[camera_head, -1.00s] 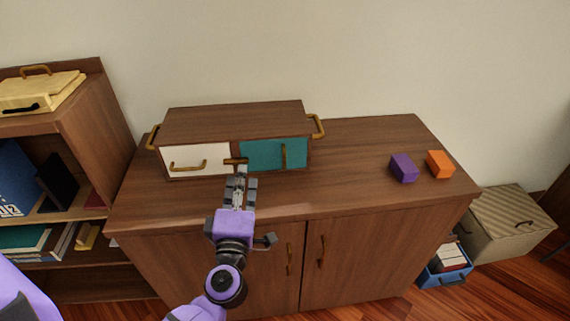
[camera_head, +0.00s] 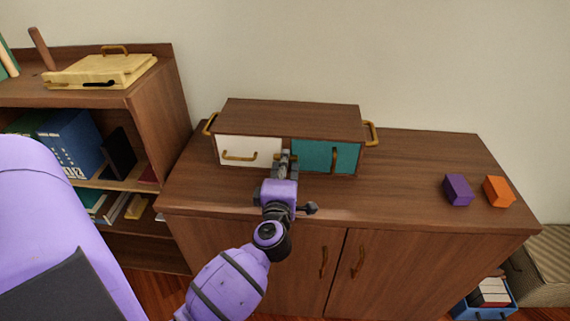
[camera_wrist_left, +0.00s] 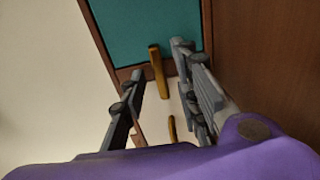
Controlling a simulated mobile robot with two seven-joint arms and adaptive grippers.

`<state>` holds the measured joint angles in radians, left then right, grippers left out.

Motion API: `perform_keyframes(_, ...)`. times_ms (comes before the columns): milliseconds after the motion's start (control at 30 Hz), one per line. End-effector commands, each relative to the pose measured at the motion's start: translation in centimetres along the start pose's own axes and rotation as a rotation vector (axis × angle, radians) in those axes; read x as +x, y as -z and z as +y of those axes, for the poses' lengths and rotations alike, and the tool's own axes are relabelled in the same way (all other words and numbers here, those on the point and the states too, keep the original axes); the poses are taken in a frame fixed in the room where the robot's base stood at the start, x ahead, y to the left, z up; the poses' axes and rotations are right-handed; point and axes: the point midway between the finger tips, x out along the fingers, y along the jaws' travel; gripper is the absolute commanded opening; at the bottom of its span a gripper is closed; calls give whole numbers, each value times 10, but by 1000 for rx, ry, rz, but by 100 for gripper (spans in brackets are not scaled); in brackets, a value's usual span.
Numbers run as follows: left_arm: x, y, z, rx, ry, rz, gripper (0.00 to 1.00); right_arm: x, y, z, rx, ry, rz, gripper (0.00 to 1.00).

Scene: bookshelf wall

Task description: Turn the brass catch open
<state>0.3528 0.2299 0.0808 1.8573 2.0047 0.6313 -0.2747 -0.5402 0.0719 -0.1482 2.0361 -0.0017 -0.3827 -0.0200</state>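A low wooden cabinet box (camera_head: 290,117) stands on the sideboard. It has a white front (camera_head: 262,150) on the left and a teal door (camera_head: 315,155) on the right. The brass catch (camera_wrist_left: 157,70) shows in the left wrist view as a short bar lying across the divide between the fronts. In the head view my gripper hides it. My left gripper (camera_head: 286,157) is at the middle of the box front. In the left wrist view its fingers (camera_wrist_left: 158,64) are apart, one on each side of the catch, with gaps visible. My right gripper is out of view.
The sideboard top (camera_head: 410,175) is clear to the right, up to a purple block (camera_head: 458,190) and an orange block (camera_head: 498,191). A bookshelf (camera_head: 160,125) stands at left.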

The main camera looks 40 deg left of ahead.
Motion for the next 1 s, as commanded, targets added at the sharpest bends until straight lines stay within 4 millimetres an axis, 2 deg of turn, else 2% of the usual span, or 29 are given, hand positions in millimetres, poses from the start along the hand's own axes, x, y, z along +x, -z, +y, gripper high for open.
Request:
perform_keyframes(133,0,0,0,0,0,0,29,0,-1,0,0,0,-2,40)
perform_keyframes(167,0,0,0,0,0,0,26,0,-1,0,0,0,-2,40)
perform_keyframes(367,0,0,0,0,0,0,0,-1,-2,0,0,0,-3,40)
perform_keyframes(767,0,0,0,-29,0,0,0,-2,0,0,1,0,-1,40)
perform_keyframes(1000,0,0,2,-155,0,0,0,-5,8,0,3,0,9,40)
